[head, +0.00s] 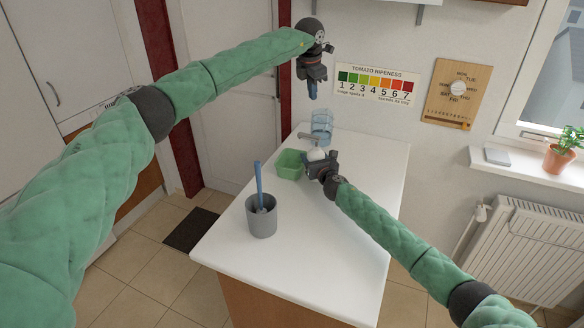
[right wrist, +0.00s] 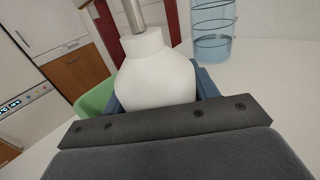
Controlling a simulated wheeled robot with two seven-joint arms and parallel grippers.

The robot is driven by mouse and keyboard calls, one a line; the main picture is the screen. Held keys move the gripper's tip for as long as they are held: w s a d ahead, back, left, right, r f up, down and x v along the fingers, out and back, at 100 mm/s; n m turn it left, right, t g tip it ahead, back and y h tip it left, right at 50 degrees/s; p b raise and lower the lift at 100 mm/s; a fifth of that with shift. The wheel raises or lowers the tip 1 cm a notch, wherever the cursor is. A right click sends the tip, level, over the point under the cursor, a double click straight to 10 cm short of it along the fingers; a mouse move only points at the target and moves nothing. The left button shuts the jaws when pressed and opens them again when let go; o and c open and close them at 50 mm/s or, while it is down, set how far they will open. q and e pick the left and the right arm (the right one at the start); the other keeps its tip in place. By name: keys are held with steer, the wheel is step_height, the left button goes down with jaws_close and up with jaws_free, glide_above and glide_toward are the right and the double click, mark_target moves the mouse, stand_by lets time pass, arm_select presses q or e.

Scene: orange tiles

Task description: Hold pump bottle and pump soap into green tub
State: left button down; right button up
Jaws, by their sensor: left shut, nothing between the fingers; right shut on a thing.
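The white pump bottle (head: 316,154) stands on the white counter, its metal pump spout reaching left over the tub's side. My right gripper (head: 318,164) is shut on the bottle's body. In the right wrist view the bottle (right wrist: 155,75) sits between blue fingers, its neck and metal pump stem showing. The green tub (head: 289,166) is just left of the bottle; part of it shows in the right wrist view (right wrist: 97,98). My left gripper (head: 313,90) is shut and empty, pointing down, high above the bottle.
A clear bluish container (head: 322,124) stands behind the bottle and also shows in the right wrist view (right wrist: 211,35). A grey cup (head: 261,217) holding a blue-handled tool (head: 258,181) stands at the front left. The counter's right side (head: 375,165) is free.

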arm_select(q)
steer(key=a+f+n+g, duration=0.1)
steer(key=a+f, duration=0.3)
steer(key=f, duration=0.7)
steer(key=shift+w+a+f+n+g+y, duration=0.2)
steer(key=shift+a+f+n+g+y, duration=0.1)
steer(key=shift+a+g+y, duration=0.15)
steer(key=shift+d+f, duration=0.15)
steer(key=shift+f, duration=0.7)
stand_by(1.5)
steer(key=shift+f, duration=0.65)
steer(key=shift+r, duration=1.45)
steer(key=shift+f, duration=0.2)
steer(key=shift+f, duration=0.35)
